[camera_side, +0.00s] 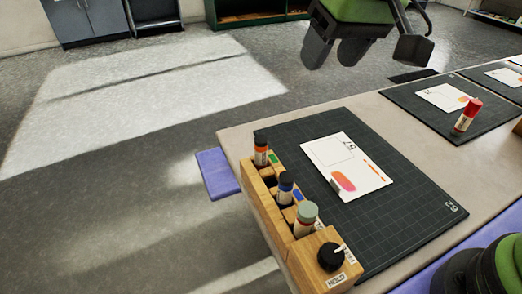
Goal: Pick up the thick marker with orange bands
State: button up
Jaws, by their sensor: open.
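My gripper (334,58) appears at the top of the picture as a green body with two dark fingers, spread apart and empty. It is cut off by the top edge and lies up and right of the marker in the picture, well apart from it.
A printed card (325,152) lies on the near mat (410,232). A red-capped marker (467,115) stands on the farther mat (418,112).

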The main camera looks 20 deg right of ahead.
jog(key=n, duration=0.2)
send_near(261, 139)
jog(key=w, duration=0.2)
jog(key=shift+g+h, duration=0.4)
jog(key=shift+g, duration=0.1)
jog(key=x, duration=0.6)
jog(key=shift+s+a+f, duration=0.15)
jog(key=shift+s+a, duration=0.05)
jog(key=shift+s, duration=0.15)
jog(key=shift+x, duration=2.75)
jog(key=shift+s+a, duration=0.15)
jog(key=shift+s, duration=0.05)
jog(key=c, duration=1)
notch_tip(261, 139, up, 9)
jog(key=shift+r, duration=0.1)
jog(key=s+r, duration=0.2)
jog(key=s, duration=0.2)
jog(key=shift+s+f, duration=0.2)
jog(key=shift+f, duration=1.05)
jog(key=shift+s+f, duration=0.25)
jog(key=shift+f, duration=1)
